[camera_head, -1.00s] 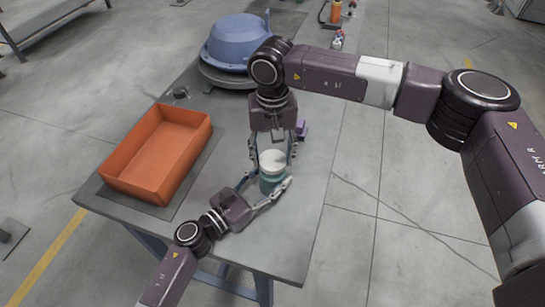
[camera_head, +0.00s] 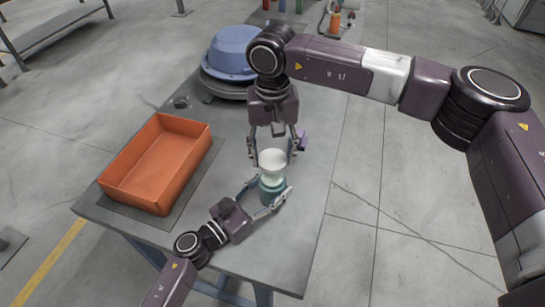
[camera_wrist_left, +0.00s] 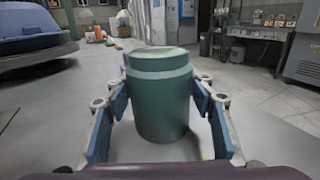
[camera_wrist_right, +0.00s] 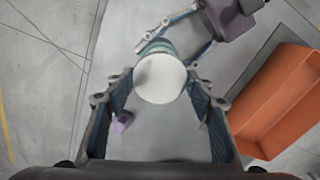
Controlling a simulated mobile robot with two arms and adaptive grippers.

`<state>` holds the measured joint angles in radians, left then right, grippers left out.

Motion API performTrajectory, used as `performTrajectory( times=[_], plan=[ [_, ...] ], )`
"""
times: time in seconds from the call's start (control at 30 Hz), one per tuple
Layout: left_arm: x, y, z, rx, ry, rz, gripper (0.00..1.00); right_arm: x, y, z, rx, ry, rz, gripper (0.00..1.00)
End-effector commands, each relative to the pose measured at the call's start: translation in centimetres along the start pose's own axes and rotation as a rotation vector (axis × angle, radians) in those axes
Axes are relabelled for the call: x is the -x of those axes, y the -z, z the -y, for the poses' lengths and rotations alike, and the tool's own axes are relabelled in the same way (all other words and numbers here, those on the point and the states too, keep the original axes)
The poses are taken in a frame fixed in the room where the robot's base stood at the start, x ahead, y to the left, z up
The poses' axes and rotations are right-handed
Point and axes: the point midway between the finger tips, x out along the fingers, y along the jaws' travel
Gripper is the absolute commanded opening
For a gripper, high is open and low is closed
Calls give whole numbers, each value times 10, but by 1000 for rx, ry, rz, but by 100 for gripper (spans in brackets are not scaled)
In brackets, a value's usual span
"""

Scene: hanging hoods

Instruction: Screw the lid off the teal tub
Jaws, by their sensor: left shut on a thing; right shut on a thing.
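The teal tub (camera_head: 271,192) stands on the grey table. My left gripper (camera_head: 264,197) is shut on its sides; in the left wrist view the tub (camera_wrist_left: 162,105) sits between the two fingers, its pale top showing. The round white lid (camera_head: 272,160) is between the fingers of my right gripper (camera_head: 271,155), which is shut on it from above. The lid appears raised a little above the tub. In the right wrist view the lid (camera_wrist_right: 160,80) covers most of the tub, with a teal edge (camera_wrist_right: 158,47) showing beyond it.
An orange bin (camera_head: 158,165) stands on a dark mat at the table's left. A blue hood (camera_head: 232,52) rests on a round stand at the far end. A small purple object (camera_head: 303,139) lies just behind the right gripper. The table's front right is clear.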

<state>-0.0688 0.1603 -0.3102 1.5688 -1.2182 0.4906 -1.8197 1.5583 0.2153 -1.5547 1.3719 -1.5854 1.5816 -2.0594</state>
Motion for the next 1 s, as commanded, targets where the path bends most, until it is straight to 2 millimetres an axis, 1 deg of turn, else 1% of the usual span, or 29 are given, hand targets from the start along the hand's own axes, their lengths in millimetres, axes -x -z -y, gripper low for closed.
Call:
performTrajectory(
  times=[0.03,0.2,0.47,0.57,0.67,1.0],
  plan=[
    [0,0,0,0,1,0,52,0,0,0,0,0,0,20],
    [0,0,0,0,0,0,70,0,0,0,0,0,0,20],
    [0,0,0,0,0,0,70,0,0,0,0,0,-1,20],
    [5,1,0,1,0,-1,70,0,0,0,0,0,-1,20],
    [18,1,0,1,-1,-2,70,0,0,0,0,0,-1,20],
    [89,1,0,1,0,-3,70,0,0,0,0,0,-1,20]
  ],
)
